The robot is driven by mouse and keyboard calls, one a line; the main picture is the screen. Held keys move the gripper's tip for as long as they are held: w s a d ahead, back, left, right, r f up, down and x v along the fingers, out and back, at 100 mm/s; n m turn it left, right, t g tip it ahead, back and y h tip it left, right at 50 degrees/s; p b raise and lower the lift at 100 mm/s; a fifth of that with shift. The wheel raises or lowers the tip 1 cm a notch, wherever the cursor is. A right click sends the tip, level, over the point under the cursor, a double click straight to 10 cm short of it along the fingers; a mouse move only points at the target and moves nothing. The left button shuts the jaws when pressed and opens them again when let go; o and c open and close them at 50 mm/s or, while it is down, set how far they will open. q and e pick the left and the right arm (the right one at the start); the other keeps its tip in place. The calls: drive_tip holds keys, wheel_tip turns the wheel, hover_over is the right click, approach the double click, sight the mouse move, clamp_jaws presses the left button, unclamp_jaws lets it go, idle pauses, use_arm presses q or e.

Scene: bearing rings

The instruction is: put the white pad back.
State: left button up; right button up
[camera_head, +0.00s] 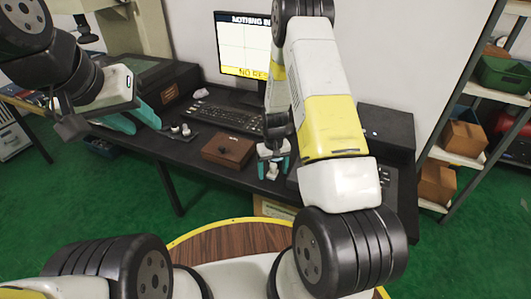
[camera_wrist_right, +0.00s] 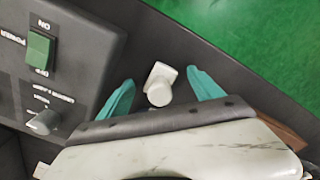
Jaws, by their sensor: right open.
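A small white piece with a round knob and a squarish end, likely the white pad (camera_wrist_right: 160,84), lies on the dark table between the fingers of my right gripper (camera_wrist_right: 158,92). Gaps show on both sides of it. In the head view the white pad (camera_head: 272,172) is between the teal fingers of my right gripper (camera_head: 273,165), which is open and points down. My left gripper (camera_head: 132,118) is open with teal fingers over the table's left part, and I see nothing held in it.
A brown box (camera_head: 228,151) stands left of my right gripper. Small pale parts (camera_head: 182,130) lie farther left. A keyboard (camera_head: 225,117) and monitor (camera_head: 243,48) are behind. A dark device with a green switch (camera_wrist_right: 39,46) is close to my right gripper. Shelves (camera_head: 462,155) stand right.

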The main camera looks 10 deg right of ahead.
wheel_tip(320, 180, up, 12)
drive_tip(key=shift+r, duration=0.2)
wheel_tip(320, 180, up, 9)
drive_tip(key=t, duration=0.1)
hover_over(273, 165)
drive_tip(key=s, duration=0.2)
drive_tip(key=s+a+r+t+y, duration=0.1)
drive_tip(key=s+r, duration=0.2)
drive_tip(key=r, duration=0.2)
drive_tip(key=s+r+t, duration=0.1)
drive_tip(key=s+r, duration=0.2)
drive_tip(key=r, duration=0.3)
drive_tip(key=s+r+t, duration=0.1)
drive_tip(key=s+r, duration=0.4)
drive_tip(key=s, duration=0.3)
drive_tip(key=s+a+r+t+y, duration=0.1)
drive_tip(key=s+r, duration=0.3)
drive_tip(key=s, duration=0.4)
drive_tip(key=shift+s+r+m+t, duration=0.15)
drive_tip(key=shift+r+m+t, duration=0.25)
drive_tip(key=shift+t, duration=0.2)
drive_tip(key=shift+a, duration=0.1)
